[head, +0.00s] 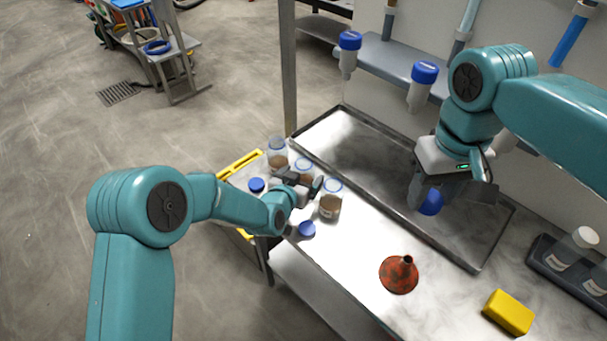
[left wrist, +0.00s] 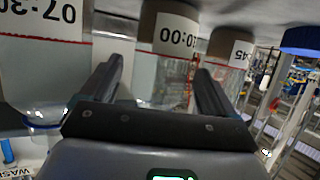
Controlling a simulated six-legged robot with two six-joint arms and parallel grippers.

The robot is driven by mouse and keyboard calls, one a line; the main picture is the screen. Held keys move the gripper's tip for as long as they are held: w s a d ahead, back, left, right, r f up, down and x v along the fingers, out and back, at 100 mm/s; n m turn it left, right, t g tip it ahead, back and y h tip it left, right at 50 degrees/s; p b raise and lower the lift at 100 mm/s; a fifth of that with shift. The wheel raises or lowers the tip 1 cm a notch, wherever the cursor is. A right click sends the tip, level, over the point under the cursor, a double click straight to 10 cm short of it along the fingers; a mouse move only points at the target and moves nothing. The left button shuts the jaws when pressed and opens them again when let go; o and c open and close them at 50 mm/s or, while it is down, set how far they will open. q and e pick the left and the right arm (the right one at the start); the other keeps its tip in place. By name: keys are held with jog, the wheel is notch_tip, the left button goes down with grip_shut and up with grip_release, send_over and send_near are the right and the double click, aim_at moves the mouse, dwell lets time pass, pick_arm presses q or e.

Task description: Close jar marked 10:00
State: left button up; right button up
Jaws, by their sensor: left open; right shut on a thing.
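The jar marked 10:00 (left wrist: 166,60) stands between the spread fingers of my left gripper (left wrist: 155,85) in the left wrist view, which is upside down. In the head view this jar (head: 304,168) is the middle of three clear jars with brown sediment, partly hidden by my open left gripper (head: 306,186). I cannot tell whether the fingers touch it. Its top shows no solid cap. My right gripper (head: 447,192) is shut on a blue cap (head: 431,204), held over the metal tray, apart from the jars. Two more blue caps (head: 307,229) (head: 256,184) lie beside the jars.
The 07:30 jar (left wrist: 40,75) and a jar ending in 45 (left wrist: 232,50) stand close on either side. A red funnel (head: 399,274), a yellow sponge (head: 509,312) and a dark bottle rack (head: 545,262) are on the bench. The metal tray (head: 345,150) runs along the back.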

aim_at(301, 170)
pick_arm(q)
jog(key=shift+x, duration=0.8)
pick_arm(e)
jog(key=shift+w, duration=0.1)
pick_arm(q)
jog(key=shift+s, duration=0.1)
pick_arm(e)
jog(key=shift+r, duration=0.1)
pick_arm(q)
jog(key=c, duration=1.1)
jog(key=shift+c, duration=0.2)
jog(key=shift+r, duration=0.1)
